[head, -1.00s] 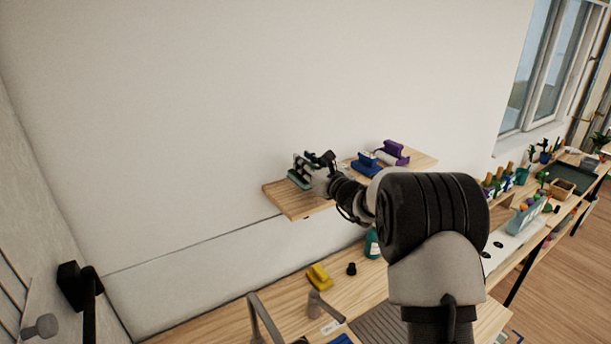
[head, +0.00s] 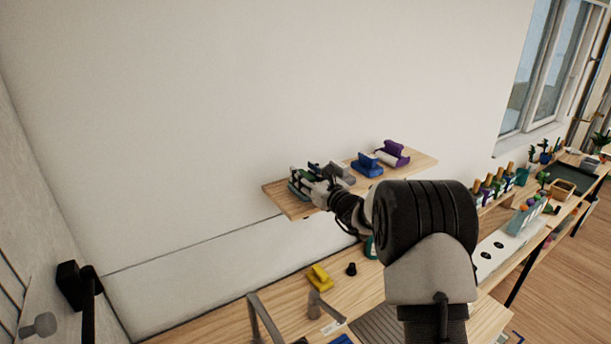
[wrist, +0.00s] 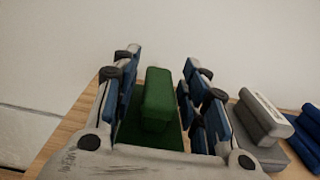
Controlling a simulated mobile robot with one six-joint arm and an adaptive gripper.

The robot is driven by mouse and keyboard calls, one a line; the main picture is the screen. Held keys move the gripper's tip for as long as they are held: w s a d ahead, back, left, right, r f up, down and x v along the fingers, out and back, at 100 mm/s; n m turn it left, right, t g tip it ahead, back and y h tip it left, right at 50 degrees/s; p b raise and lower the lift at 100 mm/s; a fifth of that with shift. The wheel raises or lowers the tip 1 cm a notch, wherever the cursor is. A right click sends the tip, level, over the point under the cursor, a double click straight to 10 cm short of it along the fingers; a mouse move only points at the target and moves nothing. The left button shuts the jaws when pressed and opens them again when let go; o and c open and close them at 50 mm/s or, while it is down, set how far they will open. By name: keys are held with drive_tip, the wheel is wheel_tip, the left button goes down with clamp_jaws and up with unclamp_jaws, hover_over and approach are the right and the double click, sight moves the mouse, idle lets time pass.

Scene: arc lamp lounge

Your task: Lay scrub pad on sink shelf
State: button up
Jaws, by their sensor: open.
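The green scrub pad (wrist: 157,95), a block with a raised grip on a flat base, sits at the left end of the wooden sink shelf (head: 292,207). In the wrist view it lies between the two fingers of my gripper (wrist: 162,75), which are open with a gap on both sides of the grip. In the head view my gripper (head: 303,178) mostly covers the pad. Its underside is hidden, so its contact with the shelf does not show directly.
On the shelf, right of my gripper, stand a grey pad (wrist: 262,118), a blue pad (head: 367,166) and a purple pad (head: 393,154). A yellow pad (head: 319,277) and a small black object (head: 351,269) lie on the counter below. The wall is close behind the shelf.

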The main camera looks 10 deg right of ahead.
drive_tip(key=shift+s+r, duration=0.1)
drive_tip(key=shift+r, duration=0.1)
drive_tip(key=v, duration=1.2)
drive_tip(key=s+a+r+n+g+y, duration=0.45)
drive_tip(key=s+a+n, duration=0.35)
drive_tip(key=a, duration=0.3)
drive_tip(key=s+a+n+g+h, duration=0.1)
drive_tip(key=s+a+n+g, duration=0.3)
drive_tip(key=s, duration=0.5)
drive_tip(key=s+a+n+g, duration=0.3)
drive_tip(key=s+n, duration=0.4)
drive_tip(key=s, duration=0.2)
drive_tip(key=s+d+f+n+g+h, duration=0.1)
drive_tip(key=s+d+f+n+h, duration=0.1)
drive_tip(key=s+f+n+h, duration=0.3)
drive_tip(key=s+d+n+g, duration=0.1)
drive_tip(key=s+d+n, duration=0.2)
drive_tip(key=s, duration=0.5)
drive_tip(key=s+d+f+n+t+h, duration=0.1)
drive_tip(key=s+d+n+h, duration=0.3)
drive_tip(key=d, duration=0.4)
drive_tip(key=shift+s+d+h+b, duration=0.3)
drive_tip(key=shift+s+h+b, duration=0.1)
drive_tip(key=shift+h, duration=0.25)
